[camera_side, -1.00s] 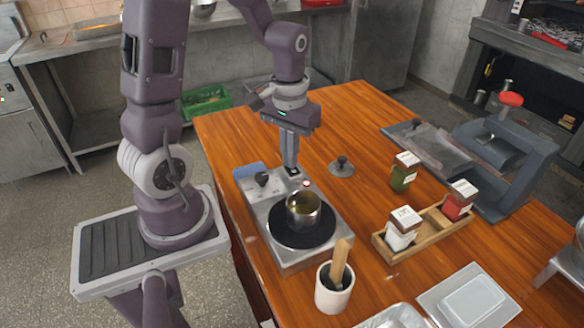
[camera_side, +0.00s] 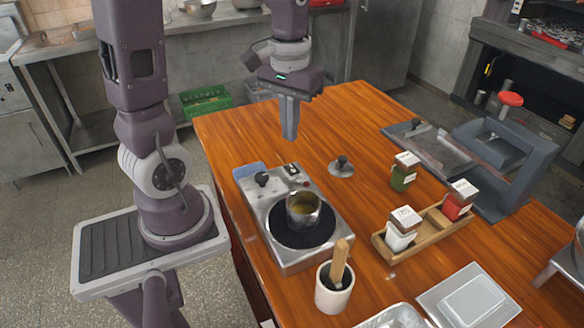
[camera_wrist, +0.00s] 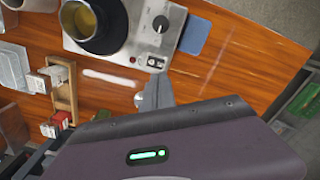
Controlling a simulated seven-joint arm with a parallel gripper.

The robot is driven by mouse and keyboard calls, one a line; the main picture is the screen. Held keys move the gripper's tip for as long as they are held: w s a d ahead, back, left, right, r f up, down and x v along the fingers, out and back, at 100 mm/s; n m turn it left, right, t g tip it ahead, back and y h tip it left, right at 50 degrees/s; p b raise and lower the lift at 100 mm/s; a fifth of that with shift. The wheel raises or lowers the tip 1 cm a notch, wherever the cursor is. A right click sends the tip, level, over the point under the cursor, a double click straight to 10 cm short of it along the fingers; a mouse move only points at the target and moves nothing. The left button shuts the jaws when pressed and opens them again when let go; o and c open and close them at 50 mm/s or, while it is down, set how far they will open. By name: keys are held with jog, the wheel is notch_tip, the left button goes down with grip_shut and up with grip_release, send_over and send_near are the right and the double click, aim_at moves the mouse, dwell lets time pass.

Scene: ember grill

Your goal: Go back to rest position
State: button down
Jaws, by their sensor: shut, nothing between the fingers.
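My gripper (camera_side: 289,136) is shut and empty. It hangs in the air above the wooden table, behind the hot plate in the side view, touching nothing. In the wrist view its closed fingers (camera_wrist: 158,92) point toward the hot plate's control side. The hot plate (camera_side: 285,252) stands on the table with a small metal pot (camera_side: 303,211) on its black burner. Yellowish liquid shows in the pot, and the pot also shows in the wrist view (camera_wrist: 98,36).
A grey pot lid (camera_side: 341,168) lies right of the hot plate. A green jar (camera_side: 402,176), a wooden rack (camera_side: 420,240) with red and white jars, a white crock (camera_side: 333,295) and a grey press (camera_side: 505,150) stand on the table. The table's back part is clear.

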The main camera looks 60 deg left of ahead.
jog(key=s+d+r+m+t, duration=0.5)
jog(key=s+d+r, duration=0.3)
jog(key=s+d, duration=0.2)
jog(key=shift+d+r+m+t, duration=0.15)
jog(key=shift+d+m+t, duration=0.15)
jog(key=shift+m, duration=0.2)
